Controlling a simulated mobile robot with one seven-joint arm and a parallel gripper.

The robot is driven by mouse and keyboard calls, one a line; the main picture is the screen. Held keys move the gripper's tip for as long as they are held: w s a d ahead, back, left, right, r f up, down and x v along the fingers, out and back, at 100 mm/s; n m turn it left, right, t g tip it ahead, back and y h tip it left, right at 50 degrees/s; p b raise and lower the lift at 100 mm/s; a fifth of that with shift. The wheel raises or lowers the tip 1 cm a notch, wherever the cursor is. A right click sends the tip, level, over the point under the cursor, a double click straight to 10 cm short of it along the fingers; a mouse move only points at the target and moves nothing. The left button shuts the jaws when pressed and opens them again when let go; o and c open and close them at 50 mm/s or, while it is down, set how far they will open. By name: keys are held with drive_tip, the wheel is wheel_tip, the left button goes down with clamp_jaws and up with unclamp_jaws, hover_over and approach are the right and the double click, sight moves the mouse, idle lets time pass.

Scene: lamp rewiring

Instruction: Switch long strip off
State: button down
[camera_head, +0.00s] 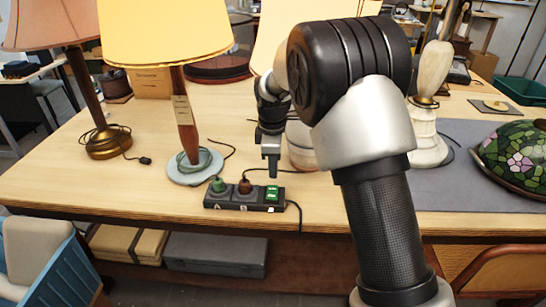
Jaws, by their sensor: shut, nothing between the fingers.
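A dark power strip (243,199) lies near the front edge of the wooden table. I cannot tell whether the fingertips touch the switch. My arm hides part of the table to the right.
A lit yellow-shaded lamp (185,110) stands behind the strip, and a pinkish-shaded lamp (90,105) at the left. A pale lamp base (428,140) and a stained-glass shade (515,153) are at the right. The table's front left is clear.

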sight(274, 190)
drive_tip(key=shift+w+f, duration=0.15)
drive_tip(key=shift+f, duration=1.2)
drive_tip(key=shift+w+f, duration=0.15)
drive_tip(key=shift+f, duration=1.2)
drive_tip(key=shift+w+f, duration=0.15)
drive_tip(key=shift+f, duration=0.1)
drive_tip(key=shift+s+f, duration=0.1)
drive_tip(key=shift+s, duration=0.8)
drive_tip(key=shift+r, duration=0.2)
